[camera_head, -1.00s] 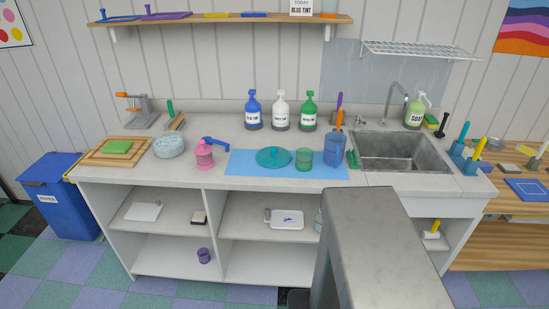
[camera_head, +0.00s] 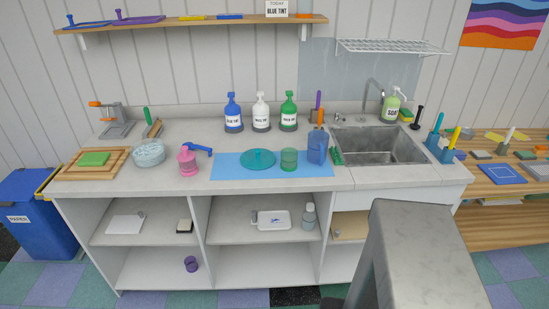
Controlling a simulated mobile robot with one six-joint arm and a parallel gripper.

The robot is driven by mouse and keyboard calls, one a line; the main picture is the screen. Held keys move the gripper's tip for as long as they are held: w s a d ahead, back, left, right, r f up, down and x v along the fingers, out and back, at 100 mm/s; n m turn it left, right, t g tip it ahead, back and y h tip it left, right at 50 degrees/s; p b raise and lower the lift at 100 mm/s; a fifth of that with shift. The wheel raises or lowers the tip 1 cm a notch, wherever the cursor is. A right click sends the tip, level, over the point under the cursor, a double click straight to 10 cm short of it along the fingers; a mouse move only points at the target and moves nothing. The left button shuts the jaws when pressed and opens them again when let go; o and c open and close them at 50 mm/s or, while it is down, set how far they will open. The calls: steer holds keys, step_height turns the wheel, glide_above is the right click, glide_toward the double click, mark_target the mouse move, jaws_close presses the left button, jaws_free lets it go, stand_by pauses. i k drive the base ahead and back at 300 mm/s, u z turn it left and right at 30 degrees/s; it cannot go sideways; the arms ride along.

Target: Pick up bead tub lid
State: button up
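A round teal lid with a small knob (camera_head: 258,159) lies flat on the blue mat (camera_head: 228,170) on the counter; it looks like the bead tub lid. A green see-through tub (camera_head: 289,160) stands just to its right, apart from it. I cannot tell whether this is the bead tub. My gripper is not in view, so its state does not show.
A blue jug with tools (camera_head: 317,148) stands at the mat's right end, before the sink (camera_head: 380,148). A pink pump pot (camera_head: 187,162) and pale speckled bowl (camera_head: 148,154) stand left. Tint bottles (camera_head: 261,113) stand behind. A large grey form blocks the lower right.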

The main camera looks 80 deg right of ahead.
mark_target(258, 159)
steer(key=z, duration=1)
steer(key=i, duration=0.6)
steer(key=u, duration=0.05)
steer(key=k, duration=0.6)
